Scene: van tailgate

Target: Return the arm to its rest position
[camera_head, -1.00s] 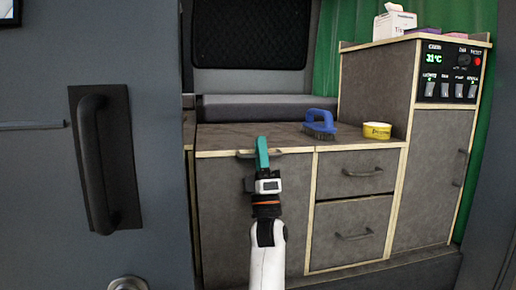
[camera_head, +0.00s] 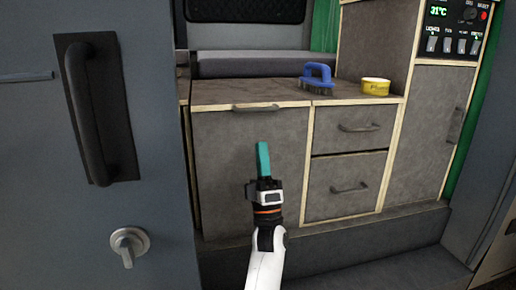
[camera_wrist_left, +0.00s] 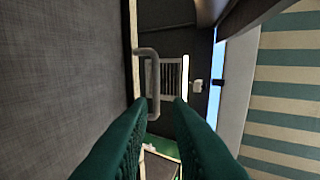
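My left gripper (camera_head: 263,160) reaches up from the bottom of the head view, its teal fingers pointing up in front of the grey cabinet door (camera_head: 225,165). It is below the door's bar handle (camera_head: 256,107) and apart from it. In the left wrist view the two teal fingers (camera_wrist_left: 160,104) stand apart with nothing between them. The handle (camera_wrist_left: 153,80) shows beyond their tips. The door looks shut in the head view. My right gripper is not in view.
A blue brush (camera_head: 318,78) and a yellow tin (camera_head: 375,87) stand on the worktop (camera_head: 230,93). Two drawers (camera_head: 348,128) are right of the door. A control panel (camera_head: 456,28) is at upper right. A dark van door with a black handle (camera_head: 98,110) fills the left side.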

